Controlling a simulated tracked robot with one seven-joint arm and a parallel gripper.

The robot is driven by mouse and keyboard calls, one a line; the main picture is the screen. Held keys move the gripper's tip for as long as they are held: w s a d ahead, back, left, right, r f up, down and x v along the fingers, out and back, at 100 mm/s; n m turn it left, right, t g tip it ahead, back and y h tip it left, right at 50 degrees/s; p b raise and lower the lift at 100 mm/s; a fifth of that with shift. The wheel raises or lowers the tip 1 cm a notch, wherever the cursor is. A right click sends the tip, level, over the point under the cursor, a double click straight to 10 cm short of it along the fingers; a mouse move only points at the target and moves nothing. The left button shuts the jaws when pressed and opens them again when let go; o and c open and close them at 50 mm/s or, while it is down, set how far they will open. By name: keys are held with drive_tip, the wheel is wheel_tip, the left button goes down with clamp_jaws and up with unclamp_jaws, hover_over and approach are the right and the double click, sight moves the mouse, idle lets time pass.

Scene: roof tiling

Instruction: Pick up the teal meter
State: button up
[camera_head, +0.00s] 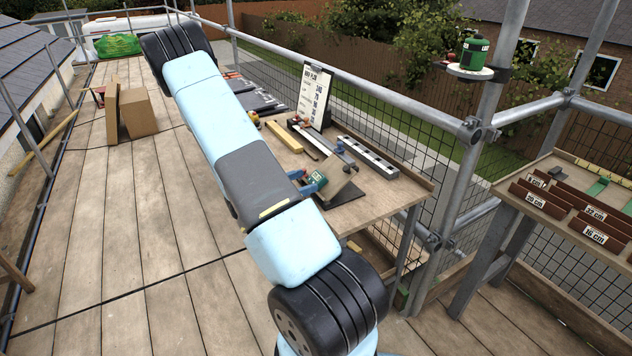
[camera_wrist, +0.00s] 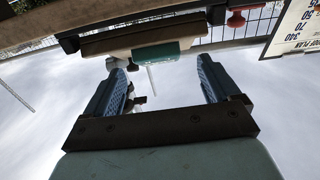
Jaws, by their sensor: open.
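A small teal block, which looks like the teal meter (camera_wrist: 148,56), shows in the wrist view against a wooden block (camera_wrist: 125,39). It lies beyond my fingertips and a little above the gap between them. My gripper (camera_wrist: 166,72) has its two blue fingers spread apart, with nothing between them. In the head view, a blue finger of my gripper (camera_head: 310,184) shows beside my arm, above the workbench, close to the tilted wooden block (camera_head: 343,180). My arm hides part of this area. I cannot tell whether the fingers touch the block.
The workbench (camera_head: 405,193) holds a white sign board (camera_head: 314,95), a long level (camera_head: 367,157) and wooden strips. A green canister (camera_head: 474,52) stands on a round shelf on a pole. A right-hand rack (camera_head: 510,187) holds labelled brown tiles. Scaffold poles stand close by. The left deck is mostly clear.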

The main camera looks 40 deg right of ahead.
sight(316, 176)
drive_tip(key=shift+x, duration=2.2)
drive_tip(key=shift+r, duration=0.2)
drive_tip(key=shift+c, duration=0.4)
drive_tip(key=c, duration=1.1)
